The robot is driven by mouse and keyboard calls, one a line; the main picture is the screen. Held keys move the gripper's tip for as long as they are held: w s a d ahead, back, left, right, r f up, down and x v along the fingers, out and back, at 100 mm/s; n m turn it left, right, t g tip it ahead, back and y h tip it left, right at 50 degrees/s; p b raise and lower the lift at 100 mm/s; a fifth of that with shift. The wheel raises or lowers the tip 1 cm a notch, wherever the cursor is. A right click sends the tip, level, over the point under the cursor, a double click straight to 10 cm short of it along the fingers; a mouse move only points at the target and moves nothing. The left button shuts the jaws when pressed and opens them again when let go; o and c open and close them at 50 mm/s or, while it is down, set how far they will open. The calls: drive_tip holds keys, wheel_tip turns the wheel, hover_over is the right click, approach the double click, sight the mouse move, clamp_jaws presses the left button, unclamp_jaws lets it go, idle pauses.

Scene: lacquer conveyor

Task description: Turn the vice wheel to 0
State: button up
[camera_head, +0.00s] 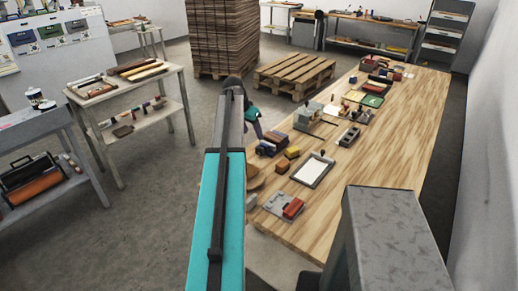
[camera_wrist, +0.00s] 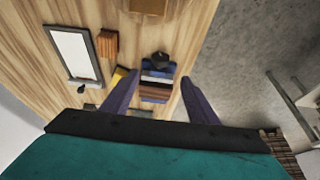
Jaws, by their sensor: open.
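A small blue device (camera_wrist: 154,69), which looks like the vice, lies on the wooden bench in the wrist view. A dark round part (camera_wrist: 158,58) at its upper end may be its wheel. Grey and brown-red bars lie across its lower part. No scale or number on it is readable. The blue device also shows in the head view (camera_head: 267,149), small and low in detail. My gripper (camera_wrist: 160,77) is open, its two dark fingers on either side of the device with gaps. Its height above the bench cannot be told. In the head view my arm partly hides my gripper (camera_head: 257,130).
A dark-framed white board (camera_head: 313,170), orange blocks (camera_head: 283,163) and a grey plate with a red block (camera_head: 280,205) lie nearby on the bench (camera_head: 400,140). More tools stand farther along it. The bench edge lies just right of the device in the wrist view.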

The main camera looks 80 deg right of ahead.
sight(259, 148)
drive_tip(key=shift+p+x, duration=2)
drive_tip(key=shift+x, duration=4.55)
drive_tip(key=shift+d, duration=0.1)
drive_tip(key=c, duration=1)
